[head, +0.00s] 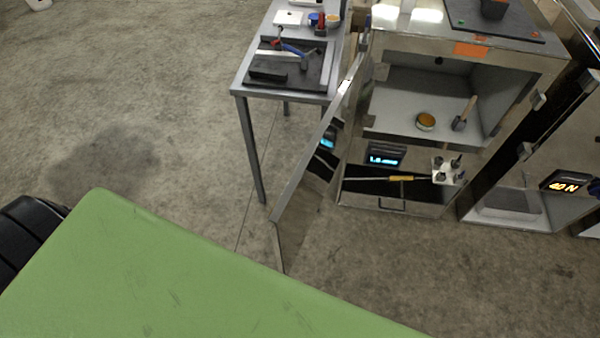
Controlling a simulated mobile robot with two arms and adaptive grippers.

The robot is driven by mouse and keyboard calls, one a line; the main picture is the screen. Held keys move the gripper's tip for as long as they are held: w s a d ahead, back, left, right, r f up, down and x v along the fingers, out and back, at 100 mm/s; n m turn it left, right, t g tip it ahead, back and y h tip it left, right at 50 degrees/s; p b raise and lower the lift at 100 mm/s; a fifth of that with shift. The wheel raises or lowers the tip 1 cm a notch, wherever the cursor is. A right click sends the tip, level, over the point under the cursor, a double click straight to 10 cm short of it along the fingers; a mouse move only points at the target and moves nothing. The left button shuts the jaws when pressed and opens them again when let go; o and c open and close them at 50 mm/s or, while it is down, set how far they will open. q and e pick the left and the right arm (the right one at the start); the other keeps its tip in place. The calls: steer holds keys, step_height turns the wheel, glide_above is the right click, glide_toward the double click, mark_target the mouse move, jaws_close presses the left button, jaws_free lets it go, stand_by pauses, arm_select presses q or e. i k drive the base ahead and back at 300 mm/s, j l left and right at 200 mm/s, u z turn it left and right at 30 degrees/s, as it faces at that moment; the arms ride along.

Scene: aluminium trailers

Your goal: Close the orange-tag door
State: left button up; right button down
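The metal cabinet (500,52) with an orange tag (471,50) on its top front edge stands at upper right. Its door (307,175) is hinged on the left side and stands wide open, swung out toward me. The door is seen nearly edge-on, with a shiny, reflective face. Inside the open compartment are a round tin with orange-yellow contents (425,121) and a small tool with a wooden handle (464,113). Neither of my grippers shows in the head view.
A metal table (239,88) with a dark tray and tools stands left, close to the door's hinge side. Below the compartment are a lit display (386,155), a yellow-handled tool (400,178) and a white block (447,170). Another unit with an orange display (567,185) stands right.

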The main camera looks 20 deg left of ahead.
mark_target(291, 216)
steer(key=j+z, duration=0.15)
steer(key=j, duration=0.35)
steer(key=k+j+z, duration=0.15)
steer(key=j, duration=0.35)
steer(key=j+z, duration=0.15)
steer(key=j, duration=0.3)
steer(key=j+z, duration=0.1)
steer(key=j, duration=0.25)
